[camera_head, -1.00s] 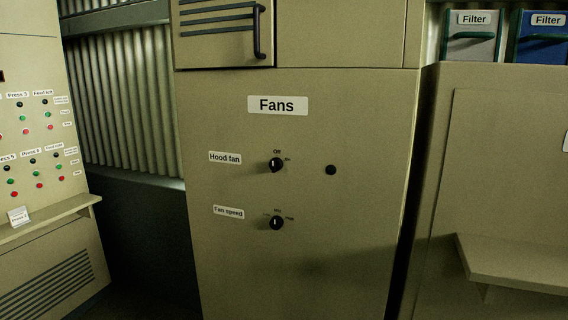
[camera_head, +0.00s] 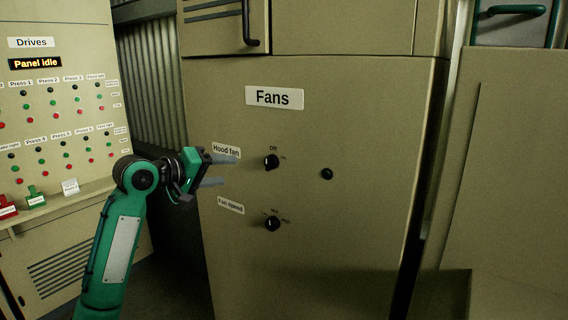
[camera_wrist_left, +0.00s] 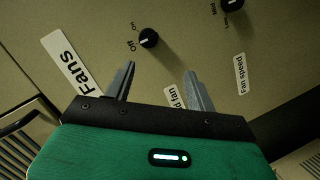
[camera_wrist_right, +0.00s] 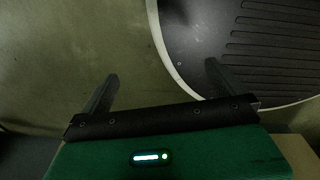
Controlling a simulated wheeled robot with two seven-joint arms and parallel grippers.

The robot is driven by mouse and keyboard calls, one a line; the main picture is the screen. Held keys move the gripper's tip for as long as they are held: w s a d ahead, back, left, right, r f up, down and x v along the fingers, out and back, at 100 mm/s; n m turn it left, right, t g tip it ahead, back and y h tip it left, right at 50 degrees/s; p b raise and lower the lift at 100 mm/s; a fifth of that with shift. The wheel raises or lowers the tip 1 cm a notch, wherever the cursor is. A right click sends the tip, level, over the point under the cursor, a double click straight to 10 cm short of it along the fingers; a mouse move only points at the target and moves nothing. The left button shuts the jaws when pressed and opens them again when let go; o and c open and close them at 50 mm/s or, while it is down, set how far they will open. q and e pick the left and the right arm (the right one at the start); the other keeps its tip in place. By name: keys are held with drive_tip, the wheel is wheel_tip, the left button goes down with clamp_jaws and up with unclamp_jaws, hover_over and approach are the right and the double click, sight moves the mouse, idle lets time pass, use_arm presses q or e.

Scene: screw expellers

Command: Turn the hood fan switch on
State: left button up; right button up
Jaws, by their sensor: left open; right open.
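The hood fan switch (camera_head: 271,162) is a black round knob on the beige Fans cabinet (camera_head: 350,120), right of the "Hood fan" label (camera_head: 226,150). Its white mark points up, toward "Off". My left gripper (camera_head: 228,171) is open and empty, left of the knob and partly over the label. In the left wrist view the knob (camera_wrist_left: 148,38) lies beyond the fingertips, and nothing is between the fingers. My right gripper (camera_wrist_right: 158,85) is open and empty, seen only in its own wrist view, facing a dull surface and a dark ribbed round-edged part.
The fan speed knob (camera_head: 272,224) sits below the hood fan switch. A plain black round part (camera_head: 327,174) is to its right. A Drives panel (camera_head: 60,110) with many buttons and a shelf stands at the left. The cabinet front is otherwise flat.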

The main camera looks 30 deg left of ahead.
use_arm(q)
drive_tip(key=s+d+r, duration=0.1)
drive_tip(key=r, duration=0.1)
drive_tip(key=p, duration=0.3)
approach(265, 163)
drive_tip(key=w, duration=0.1)
drive_tip(key=p+x, duration=0.1)
drive_tip(key=x, duration=0.5)
drive_tip(key=shift+w+d+p, duration=0.2)
drive_tip(key=shift+p, duration=0.1)
drive_tip(key=shift+w+d+f, duration=0.2)
drive_tip(key=shift+w+f, duration=0.05)
drive_tip(key=shift+w, duration=0.4)
drive_tip(key=shift+w+f, duration=0.1)
use_arm(e)
drive_tip(key=r, duration=0.5)
drive_tip(key=shift+d, duration=0.35)
use_arm(q)
drive_tip(key=shift+c, duration=0.3)
drive_tip(key=c, duration=0.9)
